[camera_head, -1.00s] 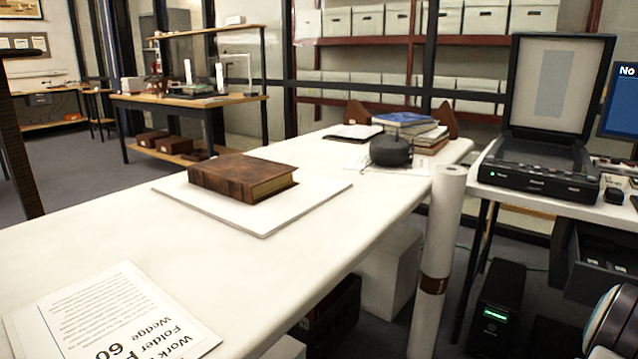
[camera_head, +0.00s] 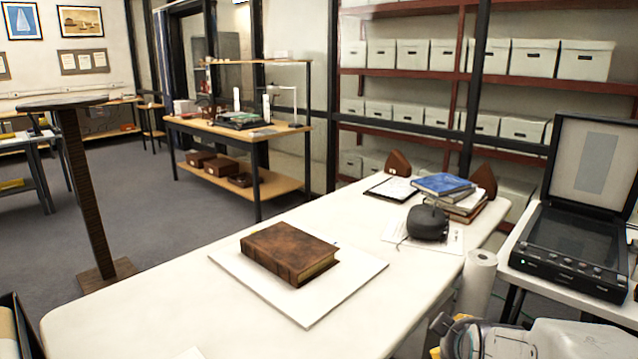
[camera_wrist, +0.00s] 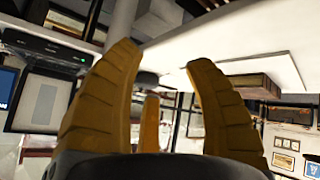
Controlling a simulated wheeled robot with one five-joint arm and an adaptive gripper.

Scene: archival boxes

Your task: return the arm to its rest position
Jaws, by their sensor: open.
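My gripper (camera_wrist: 163,60) shows in the wrist view with its yellow-brown ribbed fingers spread apart and nothing between them. The wrist picture is upside down, with the white table (camera_wrist: 230,45) at the top. In the head view, part of my arm (camera_head: 520,340) shows at the bottom right, beside the near right end of the table. A bit of yellow finger shows at its left; the fingertips are not clear there. The arm's lower part is cut off by the frame.
The white table (camera_head: 170,315) bears a brown leather book (camera_head: 285,250) on a white board (camera_head: 345,285). A dark round object (camera_head: 428,222) and stacked books (camera_head: 455,195) stand at its far end. A paper roll (camera_head: 478,280) and an open scanner (camera_head: 570,255) are on the right.

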